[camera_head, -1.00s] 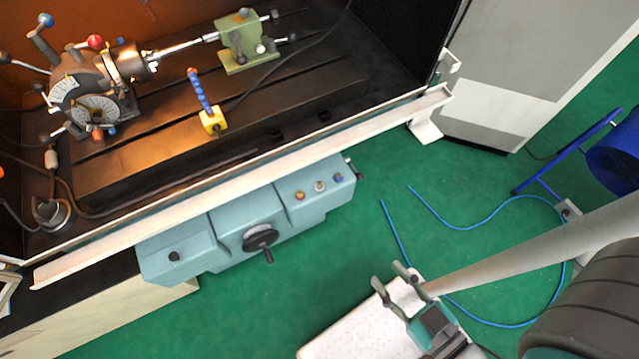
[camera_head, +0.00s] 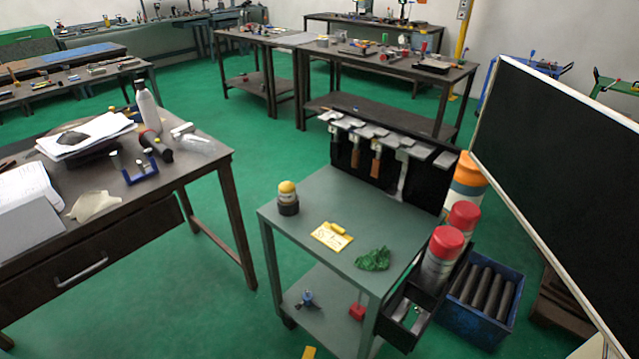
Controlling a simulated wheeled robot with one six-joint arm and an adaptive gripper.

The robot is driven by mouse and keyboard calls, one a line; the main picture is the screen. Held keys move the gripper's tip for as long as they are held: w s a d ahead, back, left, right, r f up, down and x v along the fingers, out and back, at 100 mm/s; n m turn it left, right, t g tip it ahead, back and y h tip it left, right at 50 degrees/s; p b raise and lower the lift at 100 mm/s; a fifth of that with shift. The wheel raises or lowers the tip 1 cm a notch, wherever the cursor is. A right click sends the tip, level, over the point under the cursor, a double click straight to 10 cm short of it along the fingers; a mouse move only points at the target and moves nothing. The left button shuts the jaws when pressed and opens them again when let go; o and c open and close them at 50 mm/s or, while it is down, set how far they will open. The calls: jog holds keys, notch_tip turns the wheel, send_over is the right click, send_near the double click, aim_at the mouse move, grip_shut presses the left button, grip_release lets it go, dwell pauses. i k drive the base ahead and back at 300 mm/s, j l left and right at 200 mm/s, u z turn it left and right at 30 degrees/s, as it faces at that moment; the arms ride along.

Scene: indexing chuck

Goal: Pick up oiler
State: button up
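I cannot tell for sure which thing is the oiler. A small round container with a yellow top and dark base (camera_head: 288,197) stands upright on the grey-green cart top (camera_head: 325,200). A small red object (camera_head: 357,307) is on the cart's lower shelf, partly hidden by the cart's leg. A grey bottle with a black cap (camera_head: 147,106) stands upright on the desk at left. My gripper is not in view.
The cart also holds a yellow card (camera_head: 331,237), a green cloth (camera_head: 373,259) and a rack of hanging tools (camera_head: 380,165). Red-capped cans (camera_head: 444,250) stand in its side bin. A blue crate (camera_head: 480,300) is on the floor. Green floor (camera_head: 220,285) lies open between desk and cart.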

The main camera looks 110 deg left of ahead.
aim_at(286, 189)
jog(key=u, duration=1)
jog(key=k+u, duration=0.1)
jog(key=u, duration=0.9)
jog(key=k+u, duration=0.1)
jog(key=u, duration=0.85)
